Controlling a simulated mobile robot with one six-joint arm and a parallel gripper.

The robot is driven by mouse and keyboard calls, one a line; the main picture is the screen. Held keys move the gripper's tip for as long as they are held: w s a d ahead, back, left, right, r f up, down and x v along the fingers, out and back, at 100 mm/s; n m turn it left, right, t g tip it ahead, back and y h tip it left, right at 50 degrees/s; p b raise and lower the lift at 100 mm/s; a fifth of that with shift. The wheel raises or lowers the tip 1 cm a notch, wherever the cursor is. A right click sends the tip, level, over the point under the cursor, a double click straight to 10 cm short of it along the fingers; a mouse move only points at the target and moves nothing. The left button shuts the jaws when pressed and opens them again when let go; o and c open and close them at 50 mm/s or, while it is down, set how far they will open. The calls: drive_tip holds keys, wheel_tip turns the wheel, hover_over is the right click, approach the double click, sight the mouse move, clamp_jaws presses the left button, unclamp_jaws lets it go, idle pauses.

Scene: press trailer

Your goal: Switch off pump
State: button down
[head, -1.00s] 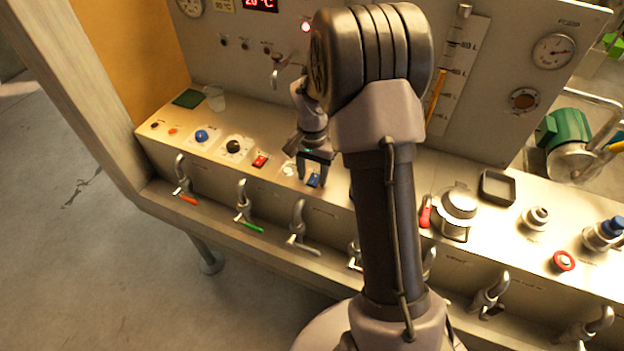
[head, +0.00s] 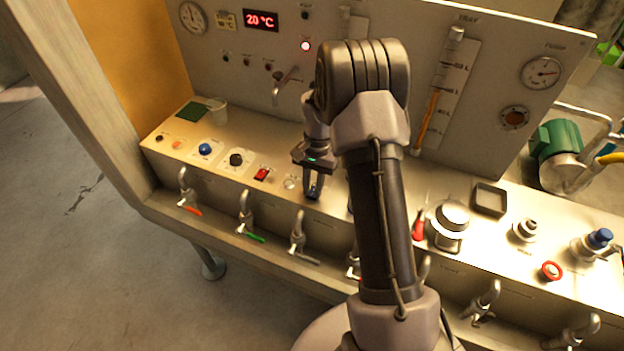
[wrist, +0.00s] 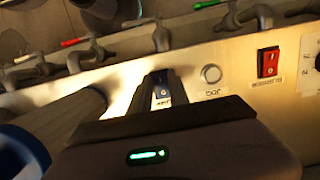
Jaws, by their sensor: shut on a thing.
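A red rocker switch (head: 261,174) sits to the left of my gripper in the head view. It also shows in the wrist view (wrist: 268,62), to the right. A round pale button (wrist: 211,74) lies between the two switches. A green motor, perhaps the pump (head: 562,143), stands at the far right.
Several taps with coloured levers, one green (head: 252,237), line the panel's lower front. A clear cup (head: 217,110) stands at the back left. A lidded metal pot (head: 449,225) and a black tray (head: 490,199) are to the right.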

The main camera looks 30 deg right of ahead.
drive_tip(key=shift+w+d+y, duration=0.1)
drive_tip(key=shift+y, duration=0.2)
drive_tip(key=c, duration=1.2)
unclamp_jaws()
drive_tip(key=shift+c, duration=0.2)
drive_tip(key=p+v, duration=0.4)
drive_tip(key=v, duration=1.3)
drive_tip(key=shift+w+r, duration=0.2)
drive_tip(key=shift+w, duration=0.1)
